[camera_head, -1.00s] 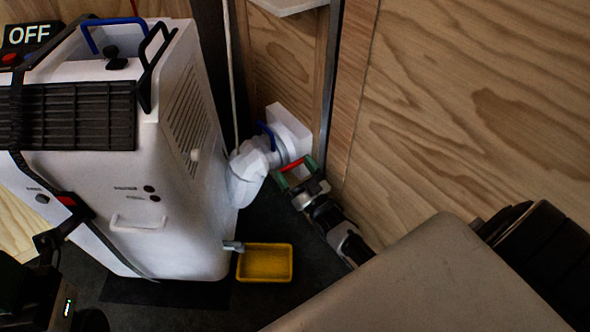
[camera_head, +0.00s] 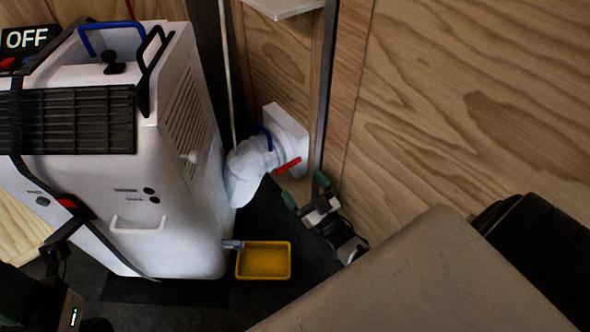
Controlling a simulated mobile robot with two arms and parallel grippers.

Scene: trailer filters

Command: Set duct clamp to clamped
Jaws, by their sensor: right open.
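A white flexible duct (camera_head: 245,172) bends from the side of the white unit (camera_head: 178,235) to a white square wall fitting (camera_head: 288,132). A red lever (camera_head: 288,165) lies slanted across the duct's collar at the wall end; this appears to be the duct clamp's handle. A blue handle (camera_head: 266,137) stands on the collar's upper side. My right gripper (camera_head: 305,189), with green fingertips, is open and empty, just below and right of the red lever, apart from it. Part of my left arm shows in the lower left corner; its jaws cannot be made out.
A yellow tray (camera_head: 263,277) lies on the dark floor below the duct, beside a grey spout (camera_head: 232,244) on the unit. A wooden wall (camera_head: 470,100) closes the right side. An OFF sign (camera_head: 27,38) shows at upper left. A white shelf edge (camera_head: 284,8) hangs above.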

